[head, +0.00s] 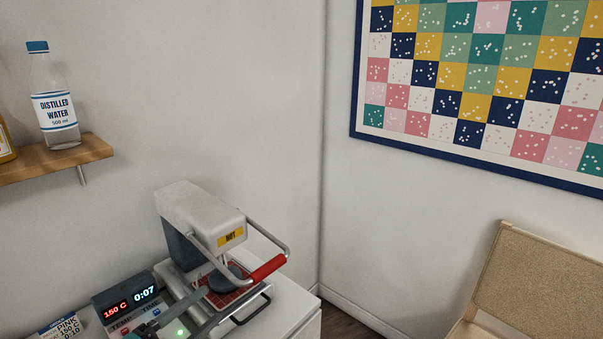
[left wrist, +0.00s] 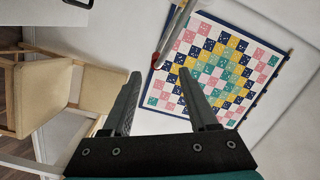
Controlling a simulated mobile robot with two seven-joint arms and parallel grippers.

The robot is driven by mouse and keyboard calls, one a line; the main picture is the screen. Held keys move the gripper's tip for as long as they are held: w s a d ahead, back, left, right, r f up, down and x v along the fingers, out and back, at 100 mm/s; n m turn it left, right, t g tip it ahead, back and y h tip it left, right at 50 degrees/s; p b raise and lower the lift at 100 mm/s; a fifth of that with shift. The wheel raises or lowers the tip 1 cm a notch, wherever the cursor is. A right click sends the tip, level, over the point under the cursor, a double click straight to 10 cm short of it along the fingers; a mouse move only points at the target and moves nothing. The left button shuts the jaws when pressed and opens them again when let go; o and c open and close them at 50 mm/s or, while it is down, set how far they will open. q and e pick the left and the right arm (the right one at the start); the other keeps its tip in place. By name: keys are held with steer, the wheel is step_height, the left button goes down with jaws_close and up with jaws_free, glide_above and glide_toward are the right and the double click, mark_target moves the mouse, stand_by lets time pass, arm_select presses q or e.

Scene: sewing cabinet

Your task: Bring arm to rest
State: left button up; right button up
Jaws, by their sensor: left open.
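My left gripper (head: 206,289) comes in at the bottom left of the head view, in front of the heat press (head: 200,212). It overlaps the press's lower part in the picture; I cannot tell whether it touches. In the left wrist view the left gripper (left wrist: 160,75) shows two dark fingers spread apart with nothing between them. The press has a white head with a yellow label, and a bent metal lever with a red handle (head: 268,267). My right gripper is not in view.
A lit control box (head: 128,301) reads 150 C and 0:07. A bottle of distilled water (head: 54,100) stands on a wooden shelf (head: 82,156). A patchwork quilt (head: 470,75) hangs on the wall. A beige chair (head: 540,270) is at the right. Bare floor shows beside the white cabinet.

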arm_select(q)
steer(key=s+a+f+n+g+y, duration=0.25)
steer(key=s+f+n+y, duration=0.25)
steer(key=f+n+y, duration=0.6)
steer(key=s+d+f+n+g+h, duration=0.1)
steer(key=s+d+n+g, duration=0.2)
steer(key=s+g, duration=0.35)
steer(key=s+d+f+n+g+h, duration=0.1)
steer(key=s+d+f+n+g, duration=0.2)
steer(key=s, duration=0.7)
step_height(320, 180, down, 22)
steer(key=s+f+g+b, duration=0.1)
steer(key=s+b, duration=0.1)
steer(key=s+a+f+g+b, duration=0.1)
steer(key=s+a+f, duration=0.1)
steer(key=s+f, duration=1.2)
steer(key=shift+s+a+f+b, duration=0.2)
steer(key=shift+s+f+b, duration=0.1)
steer(key=shift+s, duration=0.45)
